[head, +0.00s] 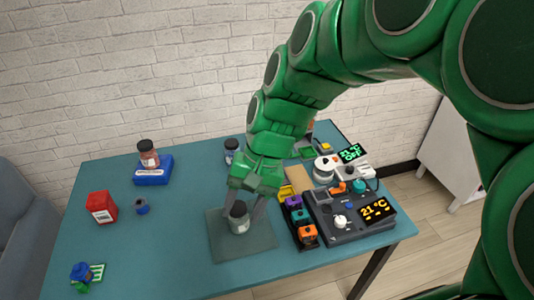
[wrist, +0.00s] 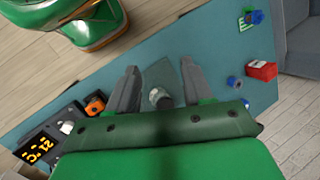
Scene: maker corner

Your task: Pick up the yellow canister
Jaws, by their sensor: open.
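A jar (head: 239,218) with a dark lid and a greyish label stands upright on a dark green mat (head: 258,243); I see no yellow on it. My gripper (head: 245,206) is open above and around this jar, pointing down. In the wrist view the jar (wrist: 160,97) shows between the two spread fingers of my gripper (wrist: 158,70). I cannot tell whether a finger touches it. A small yellow item (head: 286,192) is at the far end of a row of coloured pieces, right of my gripper. I cannot tell if it is a canister.
Right of the mat are purple, green and orange pieces (head: 307,234) and a grey device with a display (head: 378,210). A jar on a blue box (head: 153,172), a red box (head: 102,207) and a dark-lidded jar (head: 231,149) stand on the teal table (head: 175,235).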

